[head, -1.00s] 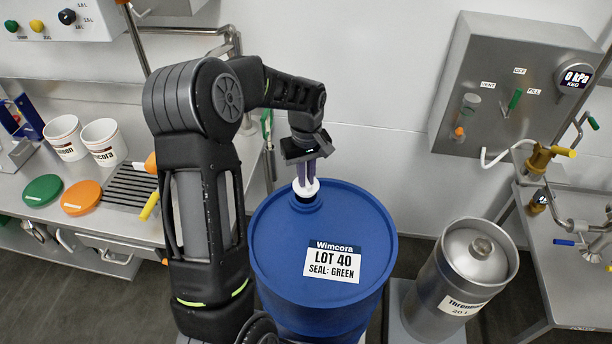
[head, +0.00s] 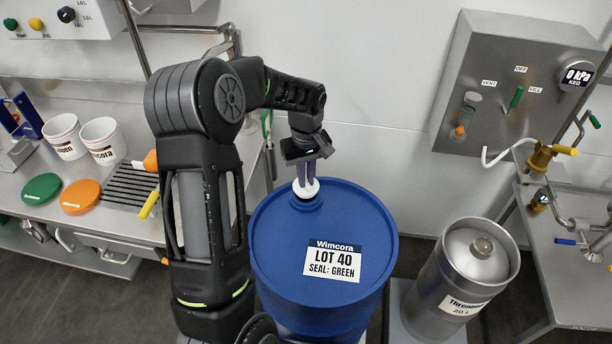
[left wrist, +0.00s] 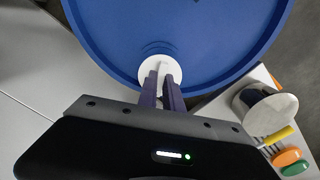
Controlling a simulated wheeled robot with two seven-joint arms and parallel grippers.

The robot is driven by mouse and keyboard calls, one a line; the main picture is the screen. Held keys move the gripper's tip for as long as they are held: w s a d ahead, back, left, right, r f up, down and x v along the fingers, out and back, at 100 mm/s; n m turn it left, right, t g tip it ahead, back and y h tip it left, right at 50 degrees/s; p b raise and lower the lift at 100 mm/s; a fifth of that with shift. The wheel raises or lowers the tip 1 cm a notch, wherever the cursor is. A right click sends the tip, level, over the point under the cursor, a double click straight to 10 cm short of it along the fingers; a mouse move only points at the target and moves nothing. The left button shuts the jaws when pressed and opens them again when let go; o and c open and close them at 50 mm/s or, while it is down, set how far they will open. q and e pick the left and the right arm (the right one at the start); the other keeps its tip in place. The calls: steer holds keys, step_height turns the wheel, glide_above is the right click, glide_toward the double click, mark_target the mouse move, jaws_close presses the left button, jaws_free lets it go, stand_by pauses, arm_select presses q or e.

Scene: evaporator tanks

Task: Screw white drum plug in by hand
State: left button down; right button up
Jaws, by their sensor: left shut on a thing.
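The white drum plug (head: 306,188) sits at the bung opening near the far rim of the blue drum (head: 280,240). My left gripper (head: 306,182) points down from above and is shut on the plug. In the left wrist view the white plug (left wrist: 158,70) shows between and around the fingertips (left wrist: 161,80), against the blue drum top (left wrist: 190,35). The fingers cover part of the plug, and how deep its thread sits in the opening cannot be seen. The drum's label reads LOT 40, SEAL: GREEN. My right gripper is not in view.
A steel keg (head: 460,270) stands right of the drum. A grey control box (head: 505,90) is on the wall, with pipes and valves at far right. The left bench (head: 110,225) holds white tubs (head: 103,140), a green lid (head: 42,188) and an orange lid (head: 80,197).

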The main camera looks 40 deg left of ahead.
arm_select(q)
steer(key=shift+f+b, duration=0.95)
steer(key=shift+f, duration=0.4)
steer(key=c, duration=1.4)
jaws_free()
steer(key=shift+c, duration=0.2)
steer(key=shift+r, duration=0.15)
steer(key=shift+r+p, duration=2.1)
steer(key=shift+r, duration=0.85)
